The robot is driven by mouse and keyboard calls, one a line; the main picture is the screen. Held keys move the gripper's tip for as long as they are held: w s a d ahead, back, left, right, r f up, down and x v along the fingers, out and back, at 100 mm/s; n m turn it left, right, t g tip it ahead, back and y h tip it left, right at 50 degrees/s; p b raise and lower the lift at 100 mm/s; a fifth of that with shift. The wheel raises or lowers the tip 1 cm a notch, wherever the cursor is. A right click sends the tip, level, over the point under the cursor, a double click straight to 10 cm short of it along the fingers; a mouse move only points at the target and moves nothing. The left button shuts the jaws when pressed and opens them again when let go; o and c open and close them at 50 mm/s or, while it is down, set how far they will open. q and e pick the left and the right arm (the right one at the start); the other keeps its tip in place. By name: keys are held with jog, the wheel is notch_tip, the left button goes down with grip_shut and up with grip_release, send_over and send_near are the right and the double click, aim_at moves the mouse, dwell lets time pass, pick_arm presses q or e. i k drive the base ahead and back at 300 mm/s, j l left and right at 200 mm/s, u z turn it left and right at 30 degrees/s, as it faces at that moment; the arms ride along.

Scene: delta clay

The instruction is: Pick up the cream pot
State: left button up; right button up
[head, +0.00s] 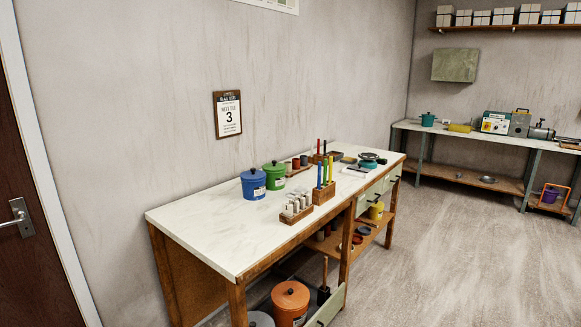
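I see no pot that is clearly cream. A pale greyish round top (261,319) shows at the bottom edge, under the near workbench, cut off by the frame; I cannot tell whether it is the cream pot. Next to it stands an orange lidded pot (290,302). A blue lidded pot (253,185) and a green lidded pot (275,176) stand side by side on the workbench top. A teal pot (428,120) stands on the far bench. Neither of my grippers is in view.
The near workbench (190,218) has a bare left end. Wooden racks with white bottles (297,206) and coloured rods (325,175) stand on its front edge. A far bench (460,133) lines the back wall. The floor (460,260) at right is clear. A door (22,200) is at left.

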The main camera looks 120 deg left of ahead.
aim_at(288, 167)
jog(key=u, duration=3.85)
